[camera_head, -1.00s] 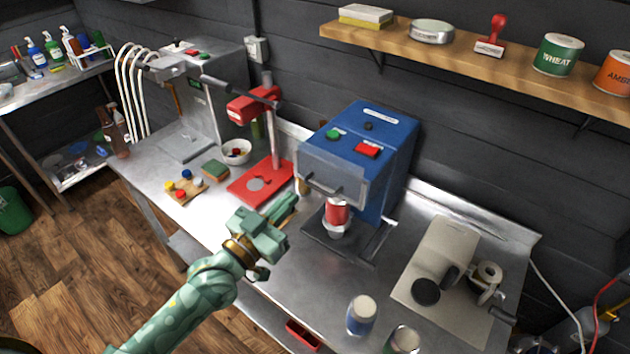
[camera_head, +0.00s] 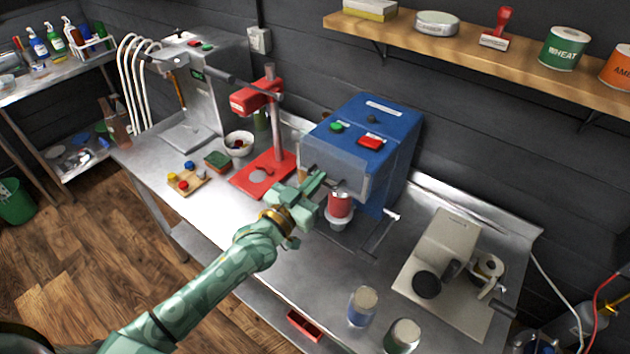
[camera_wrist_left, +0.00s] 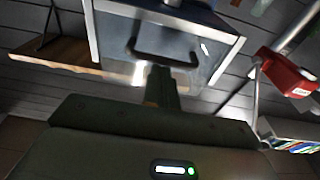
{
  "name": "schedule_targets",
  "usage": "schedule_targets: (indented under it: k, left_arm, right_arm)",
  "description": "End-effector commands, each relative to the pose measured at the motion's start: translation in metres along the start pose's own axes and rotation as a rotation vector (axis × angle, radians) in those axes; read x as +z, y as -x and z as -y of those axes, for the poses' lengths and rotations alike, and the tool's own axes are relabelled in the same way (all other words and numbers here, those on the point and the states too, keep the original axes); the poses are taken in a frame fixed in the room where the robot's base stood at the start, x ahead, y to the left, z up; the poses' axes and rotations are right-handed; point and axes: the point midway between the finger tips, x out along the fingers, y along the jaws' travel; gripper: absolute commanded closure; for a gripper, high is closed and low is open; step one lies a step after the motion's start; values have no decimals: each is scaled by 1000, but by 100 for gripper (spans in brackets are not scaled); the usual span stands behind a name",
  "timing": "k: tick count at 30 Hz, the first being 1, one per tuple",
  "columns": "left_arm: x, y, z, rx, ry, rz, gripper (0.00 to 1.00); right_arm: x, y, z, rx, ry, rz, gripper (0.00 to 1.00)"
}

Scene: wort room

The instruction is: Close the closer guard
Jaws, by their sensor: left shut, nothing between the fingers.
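The closer is a blue machine (camera_head: 398,140) with a green and a red button on top. Its clear grey guard (camera_head: 345,158) covers the upper front, and a red can (camera_head: 340,205) stands exposed below it. A dark bar handle runs along the guard's lower edge; my gripper partly hides it in the head view. In the left wrist view the handle (camera_wrist_left: 166,60) crosses the guard (camera_wrist_left: 180,42) just beyond my fingertips. My left gripper (camera_head: 317,181) is shut and empty, close to the handle; I cannot tell if they touch. My right gripper is not in view.
A red press (camera_head: 262,172) stands left of the closer. A beige device (camera_head: 440,245) sits to the right. Two cans, one blue-labelled (camera_head: 361,308) and one green-labelled (camera_head: 402,337), stand near the front edge. The shelf (camera_head: 480,58) hangs above on the wall.

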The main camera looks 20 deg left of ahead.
Motion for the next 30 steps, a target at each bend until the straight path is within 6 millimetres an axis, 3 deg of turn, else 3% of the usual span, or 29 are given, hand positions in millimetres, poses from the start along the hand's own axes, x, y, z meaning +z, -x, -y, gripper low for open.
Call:
schedule_targets:
  k: [8,11,18,21,30]
  left_arm:
    - [3,0,0,0,0,0,100]
    - [20,2,0,-1,0,2,100]
    - [89,11,0,0,0,6,100]
    - [108,13,0,-1,0,4,100]
    - [119,15,0,0,-1,5,100]
  right_arm:
    - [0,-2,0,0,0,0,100]
    - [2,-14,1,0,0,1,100]
    - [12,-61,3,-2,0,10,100]
    - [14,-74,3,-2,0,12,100]
    - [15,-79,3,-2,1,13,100]
